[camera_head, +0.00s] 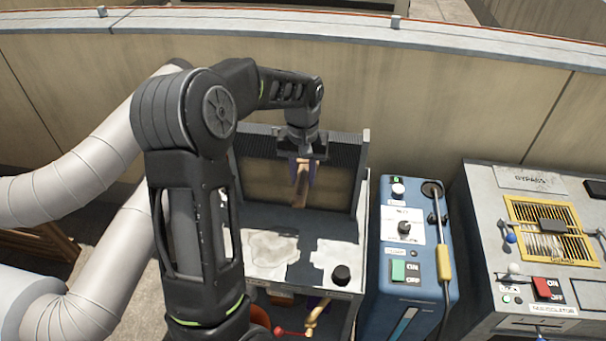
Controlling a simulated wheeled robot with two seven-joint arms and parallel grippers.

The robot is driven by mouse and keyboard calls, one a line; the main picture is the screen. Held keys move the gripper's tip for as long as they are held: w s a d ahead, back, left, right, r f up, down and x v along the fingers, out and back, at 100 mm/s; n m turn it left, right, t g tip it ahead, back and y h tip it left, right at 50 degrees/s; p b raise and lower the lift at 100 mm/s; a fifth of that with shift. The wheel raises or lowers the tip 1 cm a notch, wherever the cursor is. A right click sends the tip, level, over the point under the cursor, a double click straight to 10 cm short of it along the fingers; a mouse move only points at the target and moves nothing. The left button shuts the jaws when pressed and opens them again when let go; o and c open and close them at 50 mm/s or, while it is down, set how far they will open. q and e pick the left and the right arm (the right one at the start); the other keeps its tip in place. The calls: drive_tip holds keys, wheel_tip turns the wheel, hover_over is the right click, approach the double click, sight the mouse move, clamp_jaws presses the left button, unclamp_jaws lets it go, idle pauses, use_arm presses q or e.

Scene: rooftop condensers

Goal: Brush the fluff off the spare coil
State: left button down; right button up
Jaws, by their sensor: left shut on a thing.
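The spare coil (340,190) stands upright at the back of a grey-white bench top (325,250). It has a dark, finely ribbed frame, and a tan-brown layer that looks like fluff (268,180) covers its face. My left gripper (303,170) is in front of the coil, pointing down, and is shut on a brush (300,194) with a brown wooden part. I cannot tell whether the brush touches the coil. My left arm hides the coil's left part. My right gripper is not in view.
A black knob (341,274) sits at the bench's front right. A blue box (405,265) with switches and a yellow-handled tool stands to the right, then a grey control unit (535,240). A parapet wall (430,100) runs behind. Pipes and a red valve handle show below the bench top.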

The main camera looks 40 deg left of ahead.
sight(300, 190)
use_arm(q)
drive_tip(key=shift+f+b, duration=1.3)
drive_tip(key=shift+f, duration=0.75)
drive_tip(key=shift+w+r, duration=0.1)
drive_tip(key=shift+r+p, duration=1.6)
drive_tip(key=shift+r, duration=0.55)
drive_tip(key=shift+s+d, duration=0.1)
drive_tip(key=shift+s, duration=0.15)
drive_tip(key=shift+s+d+b, duration=0.3)
drive_tip(key=shift+s+d, duration=0.05)
drive_tip(key=shift+s, duration=0.3)
drive_tip(key=shift+s+d, duration=0.35)
drive_tip(key=shift+s, duration=0.25)
drive_tip(key=shift+s+d, duration=0.3)
drive_tip(key=shift+s, duration=0.3)
drive_tip(key=c, duration=1.6)
unclamp_jaws()
clamp_jaws()
